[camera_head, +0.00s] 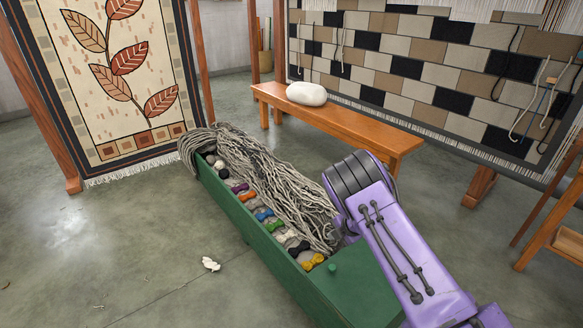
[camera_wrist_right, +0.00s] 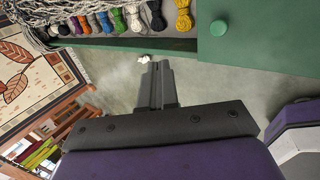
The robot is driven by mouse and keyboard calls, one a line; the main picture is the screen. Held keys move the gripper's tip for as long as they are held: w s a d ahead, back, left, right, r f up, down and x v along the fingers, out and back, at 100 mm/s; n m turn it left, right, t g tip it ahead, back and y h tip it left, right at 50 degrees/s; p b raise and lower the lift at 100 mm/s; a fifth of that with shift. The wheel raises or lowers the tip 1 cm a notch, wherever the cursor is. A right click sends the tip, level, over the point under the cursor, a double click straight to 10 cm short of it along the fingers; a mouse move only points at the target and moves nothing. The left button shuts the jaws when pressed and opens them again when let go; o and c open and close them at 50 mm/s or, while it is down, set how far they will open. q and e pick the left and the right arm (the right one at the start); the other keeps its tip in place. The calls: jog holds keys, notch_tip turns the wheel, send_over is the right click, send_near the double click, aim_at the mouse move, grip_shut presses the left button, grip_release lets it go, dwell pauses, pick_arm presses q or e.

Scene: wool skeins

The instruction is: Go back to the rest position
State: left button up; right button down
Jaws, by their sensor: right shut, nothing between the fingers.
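My right arm (camera_head: 400,240) reaches in from the lower right in the head view, purple with a dark ribbed joint. My right gripper (camera_wrist_right: 157,70) shows in the wrist view with its fingers together and empty, over bare floor beside the green box (camera_head: 250,228). In the head view the gripper is mostly hidden behind the arm. My left gripper is out of view. A row of small coloured skeins lies in the box, among them a yellow skein (camera_head: 312,262), a blue skein (camera_head: 264,215) and a purple skein (camera_head: 239,188).
Grey stringy yarn (camera_head: 275,180) hangs over the box. A wooden bench (camera_head: 345,125) with a white bundle (camera_head: 306,94) stands behind. A leaf rug (camera_head: 115,70) hangs at left, a checkered weaving (camera_head: 430,60) at right. A white scrap (camera_head: 210,264) lies on the open floor.

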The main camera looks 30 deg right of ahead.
jog(key=s+a+r+m+g+h+p, duration=0.1)
jog(key=s+a+m+p, duration=0.2)
jog(key=s+a+m, duration=0.3)
jog(key=s+a+r+m+g+h+p, duration=0.1)
jog(key=s+a+m+p, duration=0.3)
jog(key=s+m, duration=0.7)
jog(key=s+a+m+g+h+p, duration=0.1)
jog(key=s+a+m+p, duration=0.3)
jog(key=s, duration=1.2)
jog(key=a+m, duration=0.4)
jog(key=m, duration=0.1)
jog(key=shift+s+r+h, duration=0.3)
jog(key=shift+r+h, duration=0.1)
